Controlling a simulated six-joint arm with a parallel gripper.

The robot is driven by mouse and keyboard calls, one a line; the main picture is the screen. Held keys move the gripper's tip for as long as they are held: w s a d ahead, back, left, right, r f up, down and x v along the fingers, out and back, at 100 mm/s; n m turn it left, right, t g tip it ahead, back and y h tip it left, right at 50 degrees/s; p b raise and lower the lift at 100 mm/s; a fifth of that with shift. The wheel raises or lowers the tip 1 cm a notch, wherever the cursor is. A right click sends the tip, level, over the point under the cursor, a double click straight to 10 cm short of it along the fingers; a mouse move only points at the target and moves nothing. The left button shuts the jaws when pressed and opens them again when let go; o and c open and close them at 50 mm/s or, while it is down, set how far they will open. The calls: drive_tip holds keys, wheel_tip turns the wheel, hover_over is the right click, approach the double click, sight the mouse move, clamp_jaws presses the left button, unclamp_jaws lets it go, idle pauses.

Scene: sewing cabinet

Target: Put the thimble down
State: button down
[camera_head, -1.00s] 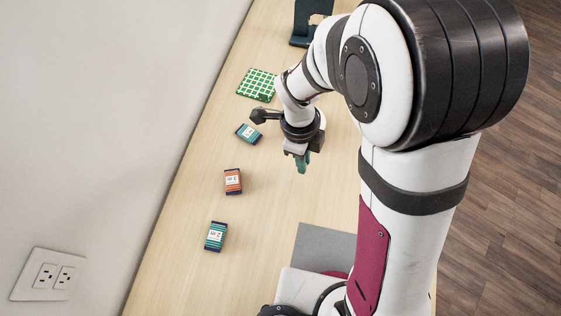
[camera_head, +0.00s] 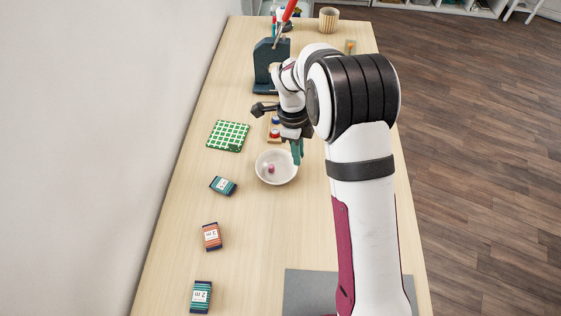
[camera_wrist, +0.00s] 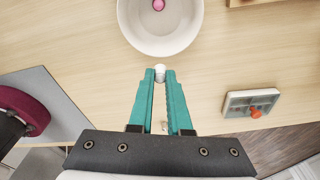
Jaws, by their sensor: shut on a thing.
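My gripper (camera_wrist: 160,76) is shut on a small whitish thing at its teal fingertips, which I take to be the thimble (camera_wrist: 160,70). In the wrist view the fingertips lie just outside the rim of a white bowl (camera_wrist: 130,25). In the head view my gripper (camera_head: 298,160) is at the right side of the bowl (camera_head: 287,174); the thimble cannot be made out there. I cannot tell how high it is above the table (camera_head: 250,240). A small pink thing (camera_wrist: 158,4) lies in the bowl.
A green checked pad (camera_head: 228,136) and several small labelled packets (camera_head: 212,236) lie on the left. A wooden rack with spools (camera_head: 274,138) and a dark sewing machine (camera_head: 264,60) stand behind the bowl. A box with an orange knob (camera_wrist: 252,103) is at right. A grey mat (camera_head: 300,290) is in front.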

sight(283, 171)
drive_tip(key=a+f, duration=0.1)
drive_tip(key=w+a+f, duration=0.1)
drive_tip(key=a, duration=0.1)
drive_tip(key=shift+a+f, duration=0.1)
drive_tip(key=shift+a, duration=0.15)
drive_tip(key=shift+a+f, duration=0.15)
drive_tip(key=shift+f, duration=0.95)
drive_tip(key=shift+a+f, duration=0.15)
drive_tip(key=shift+f, duration=0.9)
drive_tip(key=shift+f, duration=0.1)
drive_tip(key=c, duration=0.9)
unclamp_jaws()
drive_tip(key=shift+o, duration=0.2)
wheel_tip(283, 171, up, 12)
drive_tip(key=a, duration=0.1)
drive_tip(key=s+d+r+n, duration=0.4)
drive_tip(key=s+d+r, duration=0.1)
drive_tip(key=s+r, duration=0.2)
drive_tip(key=s+d+n+y, duration=0.1)
drive_tip(key=s+n, duration=0.3)
drive_tip(key=s, duration=0.4)
drive_tip(key=s+d+r+n+y, duration=0.1)
drive_tip(key=s+d+n, duration=0.1)
drive_tip(key=s, duration=0.6)
drive_tip(key=s+d+n+y, duration=0.1)
drive_tip(key=s+d+n, duration=0.1)
drive_tip(key=s+n, duration=0.3)
drive_tip(key=s, duration=0.3)
drive_tip(key=shift+d+r+n, duration=0.3)
drive_tip(key=shift+d+r, duration=0.05)
